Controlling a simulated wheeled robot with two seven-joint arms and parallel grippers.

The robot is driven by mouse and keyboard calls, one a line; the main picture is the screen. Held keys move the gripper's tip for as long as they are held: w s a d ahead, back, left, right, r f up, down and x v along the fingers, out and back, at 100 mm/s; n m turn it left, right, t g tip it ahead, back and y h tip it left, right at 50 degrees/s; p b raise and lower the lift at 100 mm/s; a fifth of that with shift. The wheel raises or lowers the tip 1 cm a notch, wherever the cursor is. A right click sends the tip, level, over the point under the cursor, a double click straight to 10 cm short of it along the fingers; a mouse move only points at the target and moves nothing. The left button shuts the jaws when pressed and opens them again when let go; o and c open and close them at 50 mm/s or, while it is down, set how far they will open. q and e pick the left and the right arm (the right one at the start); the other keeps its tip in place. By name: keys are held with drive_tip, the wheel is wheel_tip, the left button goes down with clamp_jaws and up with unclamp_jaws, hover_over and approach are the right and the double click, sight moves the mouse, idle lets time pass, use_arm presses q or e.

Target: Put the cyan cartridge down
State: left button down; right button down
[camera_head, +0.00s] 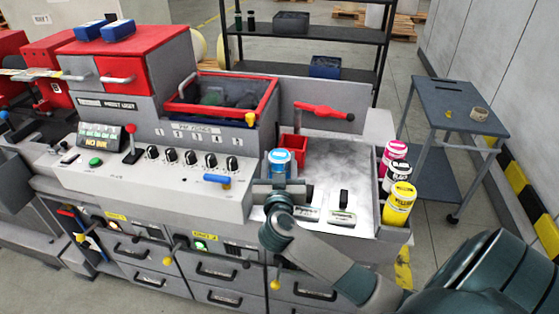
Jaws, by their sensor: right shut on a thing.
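The cyan cartridge (280,161), a blue cylinder with a white label band, is upright above the machine's top, at the left edge of the grey worktop (340,165). My right gripper (280,183) is shut on its lower part, which the gripper hides. My right arm reaches in from the bottom right. I cannot tell whether the cartridge's base touches the surface. Magenta (394,152), black (400,171) and yellow (398,204) cartridges stand in a row along the worktop's right side. My left gripper is not in view.
A small red bin (293,146) stands just behind the cyan cartridge. A red-rimmed tray (221,98) and a red lever (325,110) are farther back. Knobs (191,158) line the panel to the left. The worktop's middle is mostly bare, with small black-handled fittings (343,205) near its front.

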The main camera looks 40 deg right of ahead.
drive_tip(key=c, duration=0.9)
unclamp_jaws()
drive_tip(key=shift+f, duration=0.1)
drive_tip(key=shift+s+a, duration=0.35)
drive_tip(key=shift+s, duration=0.05)
drive_tip(key=shift+b+v, duration=1.2)
drive_tip(key=shift+v, duration=4.3)
drive_tip(key=shift+o, duration=0.5)
